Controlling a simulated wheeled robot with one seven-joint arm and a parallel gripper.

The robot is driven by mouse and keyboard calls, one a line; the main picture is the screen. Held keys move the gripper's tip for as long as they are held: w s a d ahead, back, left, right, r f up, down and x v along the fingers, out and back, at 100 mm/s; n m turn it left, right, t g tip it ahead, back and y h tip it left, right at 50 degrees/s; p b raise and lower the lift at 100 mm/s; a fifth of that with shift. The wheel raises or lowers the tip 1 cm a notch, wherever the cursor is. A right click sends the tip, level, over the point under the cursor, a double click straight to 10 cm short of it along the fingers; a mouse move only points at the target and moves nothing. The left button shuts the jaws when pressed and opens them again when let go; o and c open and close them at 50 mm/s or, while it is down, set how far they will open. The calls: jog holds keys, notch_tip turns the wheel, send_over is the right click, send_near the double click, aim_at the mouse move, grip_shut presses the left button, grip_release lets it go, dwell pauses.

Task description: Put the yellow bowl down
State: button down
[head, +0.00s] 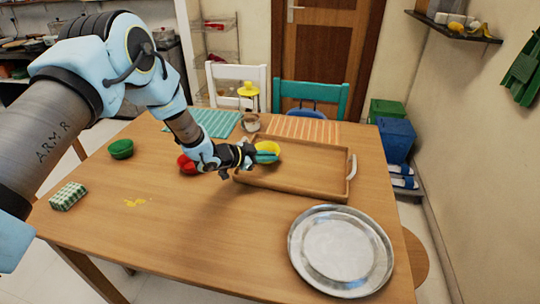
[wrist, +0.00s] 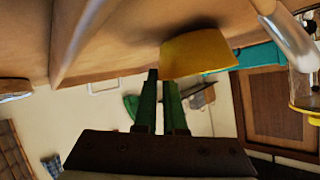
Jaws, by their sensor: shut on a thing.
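The yellow bowl (head: 269,147) is at the far left end of the wooden tray (head: 318,168) in the head view. My gripper (head: 262,155) is shut on the bowl's near side. In the wrist view the bowl (wrist: 200,53) is tilted in the picture, beside the tips of the two narrow green fingers (wrist: 161,85). The tray's brown surface fills the top of that view. I cannot tell whether the bowl touches the tray floor. My gripper hides part of the bowl in the head view.
A red object (head: 187,165) lies left of my gripper, partly hidden. A green bowl (head: 121,149) and a checked box (head: 68,196) stand farther left. A metal round platter (head: 340,251) lies at the front right. A glass jar (head: 251,123) stands behind the tray. The tray's right part is clear.

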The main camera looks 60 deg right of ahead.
jog(key=shift+f, duration=0.2)
jog(key=shift+f, duration=0.2)
jog(key=c, duration=1)
grip_release()
jog(key=shift+r, duration=0.15)
jog(key=shift+w+a+r, duration=0.1)
jog(key=shift+a, duration=0.05)
jog(key=b+v, duration=0.3)
jog(key=v, duration=0.8)
jog(key=shift+w+a+r, duration=0.1)
jog(key=shift+w+a, duration=0.05)
jog(key=shift+a, duration=0.15)
jog(key=shift+w, duration=0.1)
